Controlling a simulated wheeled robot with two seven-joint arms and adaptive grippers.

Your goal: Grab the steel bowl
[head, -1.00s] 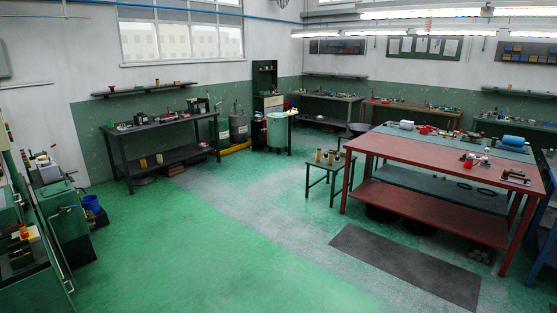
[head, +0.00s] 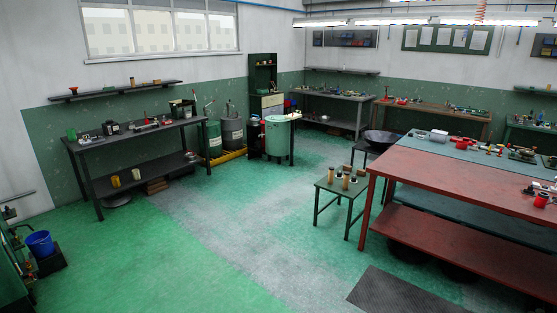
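I cannot tell for certain which thing is the steel bowl. A wide dark bowl (head: 379,138) sits on a small dark stand behind the green stool, left of the red table. A small, shiny, round dish-like thing (head: 192,157) lies on the lower shelf of the dark bench at the left wall; it is too small to make out well. A round, low metal thing (head: 117,200) is on the floor under that bench's left end. Neither of my grippers is in view.
The red table (head: 450,175) fills the right side, with a dark mat (head: 395,292) on the floor before it. The green stool (head: 335,187) holds several small cylinders. The dark bench (head: 95,152) stands at the left wall. The green floor (head: 150,260) between them is clear.

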